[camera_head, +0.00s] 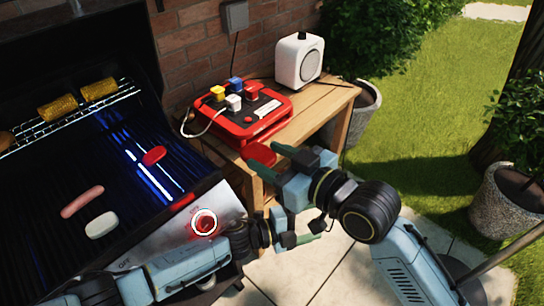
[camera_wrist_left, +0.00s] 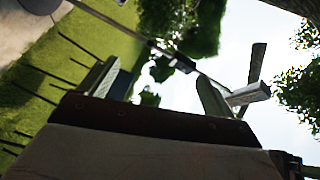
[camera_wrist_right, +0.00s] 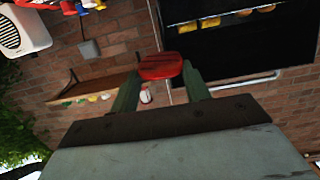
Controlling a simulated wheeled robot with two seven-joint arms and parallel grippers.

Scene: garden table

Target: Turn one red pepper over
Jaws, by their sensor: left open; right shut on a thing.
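My right gripper (camera_head: 263,157) is shut on a red pepper piece (camera_head: 259,153) and holds it in the air by the near end of the wooden side table. In the right wrist view the red pepper (camera_wrist_right: 160,66) sits between the two green fingertips. Another red pepper piece (camera_head: 154,155) lies on the dark grill grate (camera_head: 45,190), with no gripper near it. My left gripper (camera_head: 303,233) is open and empty, in front of the grill's right corner, below the right gripper. Its spread fingers show in the left wrist view (camera_wrist_left: 155,85).
A sausage (camera_head: 82,202) and a pale oval piece (camera_head: 101,225) lie on the grate's near part. Corn (camera_head: 58,107) lies on the upper rack. A lit knob (camera_head: 204,222) is on the grill front. The side table (camera_head: 330,98) bears a red box (camera_head: 240,115) and a white speaker (camera_head: 299,61).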

